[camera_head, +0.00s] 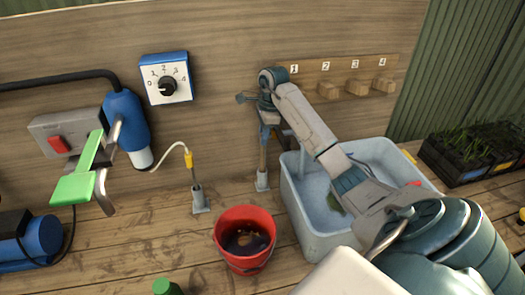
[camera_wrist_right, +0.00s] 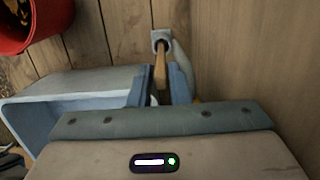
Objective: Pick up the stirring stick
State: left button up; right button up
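The stirring stick (camera_head: 263,157) is a thin wooden stick standing upright in a small grey holder (camera_head: 262,182) near the back panel. My right gripper (camera_head: 265,133) is around its upper part, which it partly hides. In the right wrist view the stick (camera_wrist_right: 160,72) lies between the two blue fingers (camera_wrist_right: 161,80), and its lower end is in the holder (camera_wrist_right: 160,38). The fingers are close to the stick on both sides. I cannot tell whether both touch it. My left gripper is not in view.
A red bucket (camera_head: 220,234) with dark contents stands in front. A pale blue tub (camera_head: 310,235) is under my right arm. A second holder (camera_head: 200,199) stands left of the stick, near a yellow-tipped cable (camera_head: 189,159).

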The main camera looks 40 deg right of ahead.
jog(key=f, duration=0.2)
jog(key=shift+w+a+f, duration=0.1)
jog(key=shift+w+f, duration=0.15)
jog(key=shift+f, duration=0.05)
jog(key=shift+s+r, duration=0.1)
grip_shut()
